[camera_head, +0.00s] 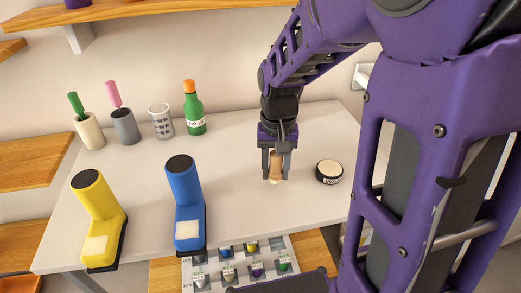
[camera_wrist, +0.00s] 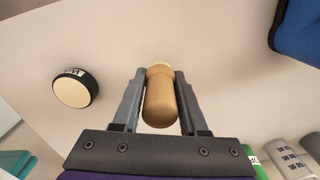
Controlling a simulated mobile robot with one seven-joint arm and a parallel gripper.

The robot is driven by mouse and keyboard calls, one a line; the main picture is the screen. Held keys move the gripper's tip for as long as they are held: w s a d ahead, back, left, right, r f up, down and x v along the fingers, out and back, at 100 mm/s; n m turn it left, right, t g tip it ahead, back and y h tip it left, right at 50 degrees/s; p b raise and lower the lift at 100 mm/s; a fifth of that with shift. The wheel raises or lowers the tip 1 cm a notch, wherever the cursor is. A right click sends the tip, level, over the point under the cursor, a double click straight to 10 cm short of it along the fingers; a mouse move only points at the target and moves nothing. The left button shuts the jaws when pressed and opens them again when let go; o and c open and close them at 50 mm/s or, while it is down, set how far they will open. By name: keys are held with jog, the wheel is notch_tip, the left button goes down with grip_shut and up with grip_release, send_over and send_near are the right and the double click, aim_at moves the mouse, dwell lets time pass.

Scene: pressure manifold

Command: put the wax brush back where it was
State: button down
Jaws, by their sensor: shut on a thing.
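The wax brush (camera_head: 276,167) has a tan wooden handle with a pale end pointing down. My gripper (camera_head: 276,176) is shut on it, over the white table. In the wrist view the brush (camera_wrist: 160,98) sits between both fingers of my gripper (camera_wrist: 160,74), its rounded handle end toward the camera. I cannot tell whether its lower end touches the table. A round black wax tin (camera_head: 329,172) with a cream top stands to the right of the brush, apart from it; it also shows in the wrist view (camera_wrist: 75,88).
A yellow boot-like object (camera_head: 98,220) and a blue one (camera_head: 186,205) stand at the front left. Two cups (camera_head: 89,131) (camera_head: 125,127) with coloured handles, a measuring beaker (camera_head: 161,121) and a green bottle (camera_head: 194,116) stand at the back left. The manifold panel (camera_head: 240,264) is below the front edge.

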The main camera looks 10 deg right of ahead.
aim_at(275, 180)
jog(key=shift+f+b, duration=0.35)
jog(key=shift+f, duration=1.5)
jog(key=shift+f, duration=0.2)
jog(key=shift+c, duration=2.2)
grip_release()
jog(key=shift+r, duration=0.2)
notch_tip(275, 180, up, 12)
jog(key=shift+r+p, duration=0.1)
jog(key=shift+p, duration=1.05)
jog(key=shift+w, duration=0.1)
